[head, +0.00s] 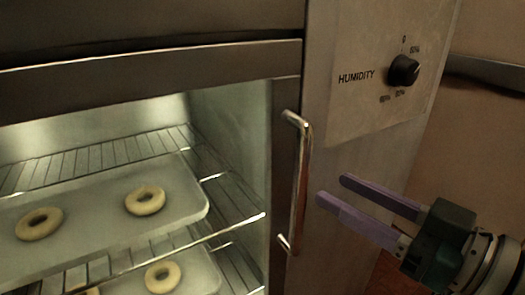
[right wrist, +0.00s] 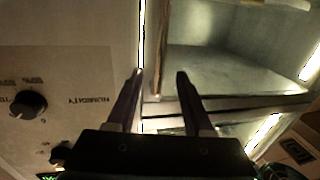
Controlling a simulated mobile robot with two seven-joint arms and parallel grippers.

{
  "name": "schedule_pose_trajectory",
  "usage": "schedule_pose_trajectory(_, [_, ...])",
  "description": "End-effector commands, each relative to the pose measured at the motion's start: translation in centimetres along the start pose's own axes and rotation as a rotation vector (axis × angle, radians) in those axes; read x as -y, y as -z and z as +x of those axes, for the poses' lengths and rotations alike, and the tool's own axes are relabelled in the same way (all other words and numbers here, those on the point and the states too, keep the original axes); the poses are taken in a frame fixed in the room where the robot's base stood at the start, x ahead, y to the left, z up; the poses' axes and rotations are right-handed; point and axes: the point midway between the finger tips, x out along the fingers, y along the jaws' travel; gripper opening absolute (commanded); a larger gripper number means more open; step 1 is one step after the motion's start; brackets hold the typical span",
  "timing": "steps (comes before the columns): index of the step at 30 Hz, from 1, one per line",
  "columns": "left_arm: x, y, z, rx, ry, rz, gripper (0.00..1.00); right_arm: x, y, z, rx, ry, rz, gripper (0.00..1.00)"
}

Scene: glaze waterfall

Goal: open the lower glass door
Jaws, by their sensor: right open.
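The lower glass door (head: 284,150) has a dark frame and looks shut. Dough rings on trays show through its glass. Its upright handle (head: 300,190), with chrome ends and a reddish-brown grip, is on the door's right side. My right gripper (head: 330,188) is open, its purple fingers pointing left at the handle from just to its right. The fingertips appear apart from the handle, with nothing held. In the right wrist view my right gripper (right wrist: 160,74) shows two separated dark fingers in front of the cabinet. My left gripper is out of view.
A metal panel right of the door carries a black humidity knob (head: 403,70), above my right gripper. A dark horizontal frame bar (head: 150,62) runs above the lower door. Behind the glass are wire racks and a tray (head: 100,230) with dough rings.

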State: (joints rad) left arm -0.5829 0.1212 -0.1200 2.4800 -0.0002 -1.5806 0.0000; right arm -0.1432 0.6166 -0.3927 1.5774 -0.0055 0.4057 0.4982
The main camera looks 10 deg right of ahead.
Motion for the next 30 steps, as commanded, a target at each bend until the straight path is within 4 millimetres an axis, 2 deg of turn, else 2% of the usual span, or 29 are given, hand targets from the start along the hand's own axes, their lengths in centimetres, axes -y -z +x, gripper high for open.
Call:
schedule_pose_trajectory(3, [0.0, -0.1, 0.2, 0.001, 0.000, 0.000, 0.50, 0.0, 0.1, 2.5, -0.004, -0.001, 0.001, 0.52])
schedule_pose_trajectory(10, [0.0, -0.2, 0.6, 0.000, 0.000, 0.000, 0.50, 0.0, 0.0, 6.0, -0.002, -0.002, 0.002, 0.52])
schedule_pose_trajectory(15, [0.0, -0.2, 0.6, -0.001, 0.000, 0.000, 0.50, 0.0, 0.0, 7.1, 0.000, -0.001, 0.000, 0.52])
schedule_pose_trajectory(23, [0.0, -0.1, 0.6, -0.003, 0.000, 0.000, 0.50, 0.0, 0.0, 7.2, 0.001, -0.001, 0.001, 0.52])
schedule_pose_trajectory(30, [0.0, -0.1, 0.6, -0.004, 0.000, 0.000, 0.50, 0.0, 0.0, 7.2, 0.001, -0.001, 0.001, 0.25])
